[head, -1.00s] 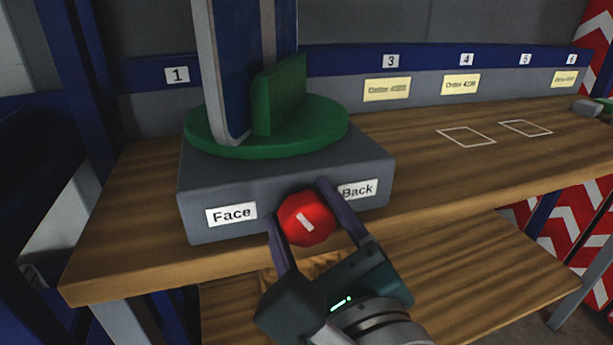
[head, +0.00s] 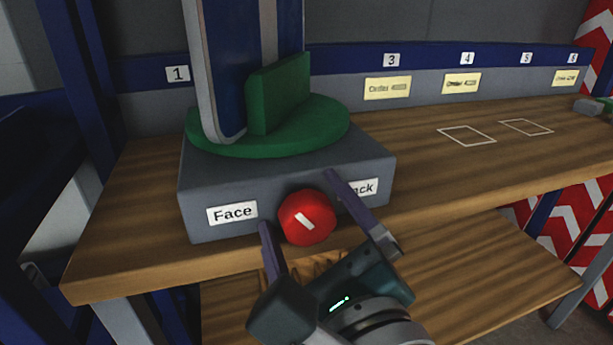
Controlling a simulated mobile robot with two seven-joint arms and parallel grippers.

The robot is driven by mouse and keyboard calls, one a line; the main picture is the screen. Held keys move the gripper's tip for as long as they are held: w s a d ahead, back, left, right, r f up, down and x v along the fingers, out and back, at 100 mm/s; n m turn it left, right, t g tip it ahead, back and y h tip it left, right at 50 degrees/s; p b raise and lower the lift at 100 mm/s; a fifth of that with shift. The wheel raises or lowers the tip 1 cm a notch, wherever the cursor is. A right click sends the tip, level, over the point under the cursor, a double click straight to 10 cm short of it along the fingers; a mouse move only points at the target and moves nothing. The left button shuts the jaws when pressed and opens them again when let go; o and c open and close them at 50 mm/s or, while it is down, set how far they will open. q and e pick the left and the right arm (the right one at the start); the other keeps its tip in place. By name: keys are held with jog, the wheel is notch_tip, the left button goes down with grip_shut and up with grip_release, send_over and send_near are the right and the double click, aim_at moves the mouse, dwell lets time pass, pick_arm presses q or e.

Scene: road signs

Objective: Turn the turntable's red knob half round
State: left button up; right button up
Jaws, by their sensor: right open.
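The red knob (head: 307,217) is on the front of the grey turntable box (head: 285,180), between a "Face" label (head: 232,213) and a "Back" label that is partly covered by a finger. Its white mark runs diagonally, from upper left to lower right. The green turntable disc (head: 330,128) sits on the box and carries a blue sign with a pale edge (head: 227,70) and a green upright block (head: 280,92). My right gripper (head: 297,200) is open, with one finger on each side of the knob and a gap to it. My left gripper is out of view.
The wooden bench (head: 450,165) stretches right, with two white outlined squares (head: 466,136) on it and clear room around them. Numbered labels and yellow order cards (head: 387,88) line the back rail. A lower wooden shelf (head: 470,265) lies beneath. Red-and-white chevron panels stand at the right.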

jog(key=v, duration=1)
jog(key=shift+a, duration=0.1)
